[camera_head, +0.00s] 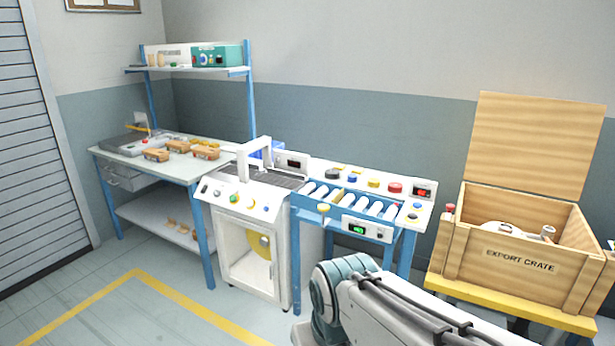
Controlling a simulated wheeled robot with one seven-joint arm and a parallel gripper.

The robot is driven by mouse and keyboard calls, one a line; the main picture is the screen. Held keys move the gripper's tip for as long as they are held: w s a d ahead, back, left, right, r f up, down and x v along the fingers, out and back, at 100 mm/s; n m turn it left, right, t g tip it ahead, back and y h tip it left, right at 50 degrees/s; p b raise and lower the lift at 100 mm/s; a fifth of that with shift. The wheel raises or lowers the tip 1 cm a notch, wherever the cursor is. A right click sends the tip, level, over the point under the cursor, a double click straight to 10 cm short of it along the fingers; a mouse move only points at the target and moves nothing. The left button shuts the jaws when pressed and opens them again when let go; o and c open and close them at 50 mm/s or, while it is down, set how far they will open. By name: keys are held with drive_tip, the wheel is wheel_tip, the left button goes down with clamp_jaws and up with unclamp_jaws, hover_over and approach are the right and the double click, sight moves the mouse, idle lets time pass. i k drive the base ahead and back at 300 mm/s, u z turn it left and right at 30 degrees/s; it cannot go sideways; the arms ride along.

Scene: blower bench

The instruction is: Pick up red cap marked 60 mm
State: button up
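A red cap (395,188) sits at the right end of a row of round caps on the white bench top behind the roller conveyor. It is just left of a small box with a red display. Any size marking on it is too small to read. My arm shows at the bottom of the picture, in front of the conveyor and crate, but my gripper is out of view.
The roller conveyor (350,200) lies in front of the caps, beside the white machine (245,195). An open wooden export crate (520,262) stands on a yellow-topped stand at right. Brown packages (206,152) lie on the left bench. The floor at left is clear.

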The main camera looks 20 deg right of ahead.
sight(394, 187)
drive_tip(key=u, duration=0.25)
drive_tip(key=i, duration=1.65)
drive_tip(key=z, duration=0.55)
drive_tip(key=i, duration=0.95)
drive_tip(key=z, duration=1.45)
drive_tip(key=i, duration=0.5)
drive_tip(key=z, duration=0.4)
